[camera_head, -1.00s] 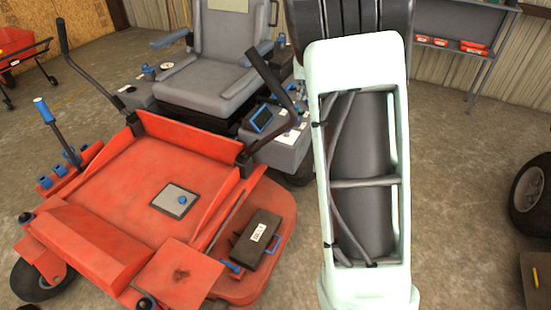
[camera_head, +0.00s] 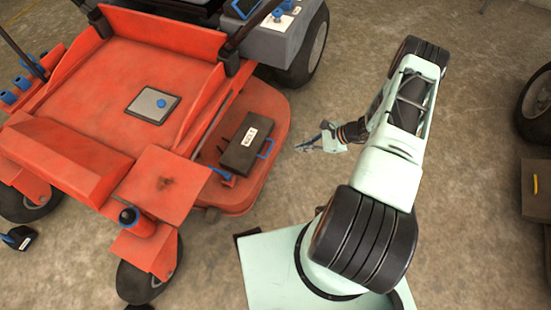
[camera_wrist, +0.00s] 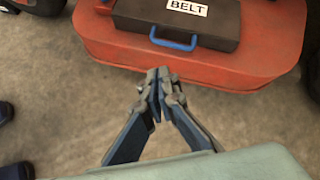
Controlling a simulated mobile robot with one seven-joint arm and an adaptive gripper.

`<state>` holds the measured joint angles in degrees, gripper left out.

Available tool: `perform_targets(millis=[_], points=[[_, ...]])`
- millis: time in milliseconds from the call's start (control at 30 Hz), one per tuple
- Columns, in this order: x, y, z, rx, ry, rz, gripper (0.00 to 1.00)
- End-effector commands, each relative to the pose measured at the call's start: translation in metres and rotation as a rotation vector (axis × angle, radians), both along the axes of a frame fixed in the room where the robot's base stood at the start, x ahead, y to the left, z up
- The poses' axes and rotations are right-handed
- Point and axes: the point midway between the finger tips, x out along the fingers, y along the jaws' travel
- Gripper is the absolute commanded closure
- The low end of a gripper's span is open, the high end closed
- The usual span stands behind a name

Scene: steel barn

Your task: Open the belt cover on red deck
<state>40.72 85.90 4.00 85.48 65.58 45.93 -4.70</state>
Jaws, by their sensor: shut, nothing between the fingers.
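The belt cover (camera_head: 240,150) is a dark box-like lid with a white label, lying on the red deck (camera_head: 266,118) of the mower. In the wrist view the cover (camera_wrist: 225,27) shows the label "BELT" and a blue handle (camera_wrist: 173,42) on its near side. The blue handle (camera_head: 267,149) shows at the cover's right side in the head view. The cover looks closed. My gripper (camera_head: 308,146) is right of the deck, apart from the handle. In the wrist view my gripper (camera_wrist: 158,78) is shut and empty, its tips short of the deck's edge.
The red mower platform (camera_head: 125,75) with a grey panel (camera_head: 153,104) lies left of the cover. A blue latch-like part (camera_head: 221,172) sits beside the cover's lower end. A wheel (camera_head: 534,108) and a brown box (camera_head: 535,187) stand at the far right.

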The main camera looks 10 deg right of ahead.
Motion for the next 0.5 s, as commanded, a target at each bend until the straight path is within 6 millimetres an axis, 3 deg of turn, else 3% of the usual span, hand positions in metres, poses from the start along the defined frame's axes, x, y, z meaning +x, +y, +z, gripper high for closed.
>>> perform_targets(millis=[33,200,500], points=[[-0.008,0.01,-0.025,0.07,0.025,-0.08,1.0],[-0.017,0.033,-0.058,0.241,0.08,-0.28,1.0],[-0.012,0.05,-0.074,0.323,0.102,-0.374,1.0]])
